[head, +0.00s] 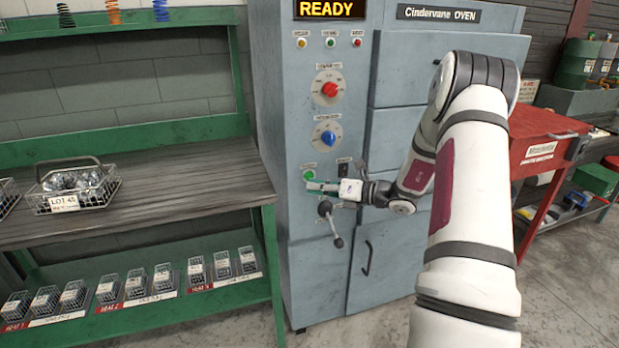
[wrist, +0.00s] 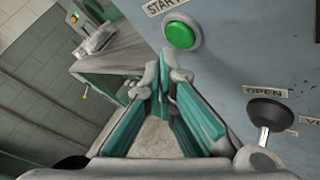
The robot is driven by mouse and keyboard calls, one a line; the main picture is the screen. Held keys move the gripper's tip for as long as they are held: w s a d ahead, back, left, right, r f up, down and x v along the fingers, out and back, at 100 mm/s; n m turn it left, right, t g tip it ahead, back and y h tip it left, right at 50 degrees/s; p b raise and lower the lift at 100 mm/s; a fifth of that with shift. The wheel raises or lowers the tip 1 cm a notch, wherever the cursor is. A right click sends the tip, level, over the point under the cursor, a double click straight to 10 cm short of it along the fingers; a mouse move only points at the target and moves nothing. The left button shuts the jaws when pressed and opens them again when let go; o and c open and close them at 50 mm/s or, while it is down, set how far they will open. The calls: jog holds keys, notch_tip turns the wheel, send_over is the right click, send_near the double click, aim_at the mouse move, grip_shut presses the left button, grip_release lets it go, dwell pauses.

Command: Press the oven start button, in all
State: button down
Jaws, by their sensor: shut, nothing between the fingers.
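The grey oven (head: 290,250) stands in the middle of the head view, its display (head: 330,9) reading READY. Its round green start button (head: 309,174) is low on the left panel. In the wrist view the green button (wrist: 180,36) sits under a START label, just beyond the fingertips. My gripper (head: 312,185) is shut and empty, its teal fingers pointing left across the panel just below the button. In the wrist view the fingertips (wrist: 163,75) appear below the button with a gap in the picture; I cannot tell the true distance.
A lever with a black knob (wrist: 268,112) is close by, near an OPEN label; the lever (head: 331,222) hangs below my gripper. Red (head: 329,88) and blue (head: 327,134) dials are above. A workbench (head: 140,190) with wire baskets is at left, a red cart (head: 535,150) at right.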

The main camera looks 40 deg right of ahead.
jog(key=shift+w, duration=0.15)
jog(key=shift+w+d, duration=0.1)
jog(key=shift+w, duration=0.2)
jog(key=shift+w+d, duration=0.1)
jog(key=shift+w, duration=0.25)
dwell(0.9)
jog(key=shift+s, duration=0.1)
jog(key=shift+s+a+p, duration=0.25)
jog(key=shift+s+p, duration=0.1)
jog(key=shift+s, duration=0.35)
jog(key=shift+s+a+p, duration=0.2)
jog(key=shift+s+p, duration=0.2)
jog(key=shift+s, duration=0.4)
jog(key=shift+s+a+p, duration=0.25)
jog(key=shift+s+p, duration=0.15)
jog(key=shift+s, duration=0.4)
jog(key=shift+s+a+p, duration=0.2)
jog(key=shift+s+p, duration=0.2)
jog(key=shift+s, duration=0.4)
